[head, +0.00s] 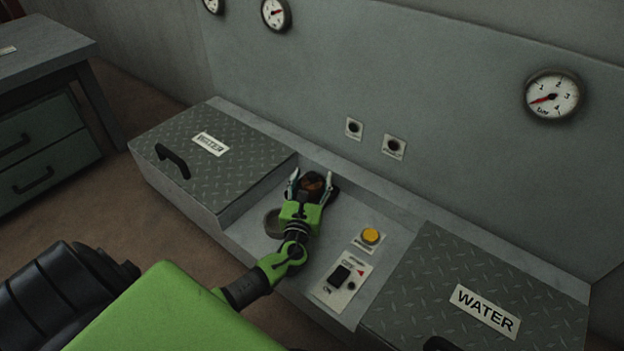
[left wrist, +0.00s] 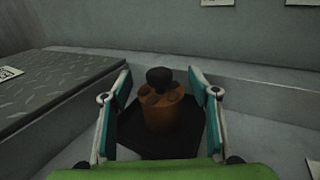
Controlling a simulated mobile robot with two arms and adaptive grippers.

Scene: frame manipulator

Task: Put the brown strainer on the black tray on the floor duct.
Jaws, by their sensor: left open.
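The brown strainer (left wrist: 163,112), with a dark round knob on top, stands upright on the black tray (left wrist: 192,145) in the left wrist view. In the head view the strainer (head: 312,183) shows partly between my left fingers, with a dark bit of the tray (head: 333,193) beside it. My left gripper (head: 311,176) is open, one finger on each side of the strainer. In the left wrist view gaps show between the strainer and both fingers. The tray lies on the floor duct (head: 345,215), in the recess between two raised lids. My right gripper is not in view.
A WATER lid (head: 235,170) with a black handle rises left of the recess, another WATER lid (head: 490,270) right. A round grey thing (head: 273,223) sits left of my left gripper. A yellow button (head: 370,236) and black switch (head: 339,276) are to the right. The wall stands behind.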

